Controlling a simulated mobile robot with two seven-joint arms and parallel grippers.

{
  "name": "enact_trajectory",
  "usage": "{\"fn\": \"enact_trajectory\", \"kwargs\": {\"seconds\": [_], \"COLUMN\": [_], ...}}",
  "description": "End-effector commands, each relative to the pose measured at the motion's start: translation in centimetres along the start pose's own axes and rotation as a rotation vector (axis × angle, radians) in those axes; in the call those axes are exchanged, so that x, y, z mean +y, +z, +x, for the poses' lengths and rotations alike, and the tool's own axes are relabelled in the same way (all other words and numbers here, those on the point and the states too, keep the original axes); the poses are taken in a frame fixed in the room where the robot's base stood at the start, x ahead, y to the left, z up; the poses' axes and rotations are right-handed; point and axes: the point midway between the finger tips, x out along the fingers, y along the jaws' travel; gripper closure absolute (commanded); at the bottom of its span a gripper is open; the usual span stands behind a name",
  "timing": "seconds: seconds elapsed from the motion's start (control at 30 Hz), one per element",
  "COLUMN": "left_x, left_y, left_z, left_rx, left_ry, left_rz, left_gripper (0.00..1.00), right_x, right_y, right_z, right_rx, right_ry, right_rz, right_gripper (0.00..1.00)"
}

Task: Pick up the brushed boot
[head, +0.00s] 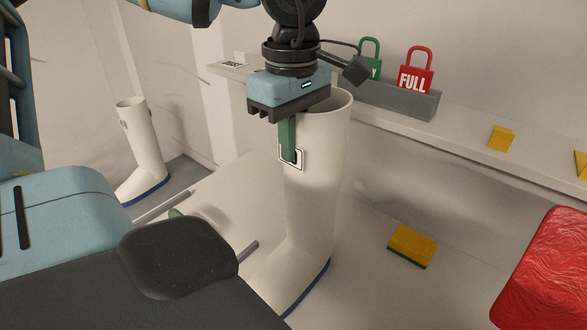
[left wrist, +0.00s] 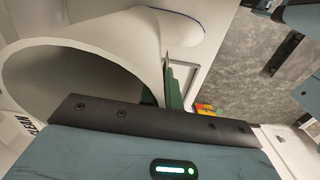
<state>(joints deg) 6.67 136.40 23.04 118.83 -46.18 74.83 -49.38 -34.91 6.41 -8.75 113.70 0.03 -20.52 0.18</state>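A tall white boot (head: 318,190) with a blue sole stands upright in the middle of the head view, a small square marker on its shaft. Its open top also fills the left of the left wrist view (left wrist: 85,60). My left gripper (head: 288,142) points down at the boot's top rim. One green finger lies against the outside of the shaft wall; the other is mostly hidden by the wall. The fingers sit close together at the middle of the gripper body, shut on the wall. Whether the sole touches the surface is unclear. My right gripper is out of view.
Another white boot (head: 143,150) stands at the far left. A ledge behind carries a grey holder (head: 400,97) with a green padlock-shaped sign (head: 371,58) and a red "FULL" one (head: 416,72). A yellow-green sponge (head: 412,245) and a red wrinkled object (head: 550,270) are at right.

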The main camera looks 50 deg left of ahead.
Motion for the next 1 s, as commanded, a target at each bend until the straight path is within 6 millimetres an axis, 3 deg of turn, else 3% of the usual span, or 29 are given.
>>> {"fn": "enact_trajectory", "kwargs": {"seconds": [0.37,0.8,1.0], "left_x": [-0.1,0.1,-1.6], "left_y": [0.0,0.0,0.3], "left_z": [-0.8,-4.2,-4.3], "left_rx": [0.001,-0.001,-0.002], "left_ry": [0.006,0.004,0.003], "left_rz": [-0.001,0.000,0.001], "left_gripper": [1.00,1.00,1.00], "right_x": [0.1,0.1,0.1], "right_y": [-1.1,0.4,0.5], "right_z": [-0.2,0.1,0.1], "right_rx": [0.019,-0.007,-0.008], "right_ry": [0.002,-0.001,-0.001], "right_rz": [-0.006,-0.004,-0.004], "right_gripper": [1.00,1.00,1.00]}}
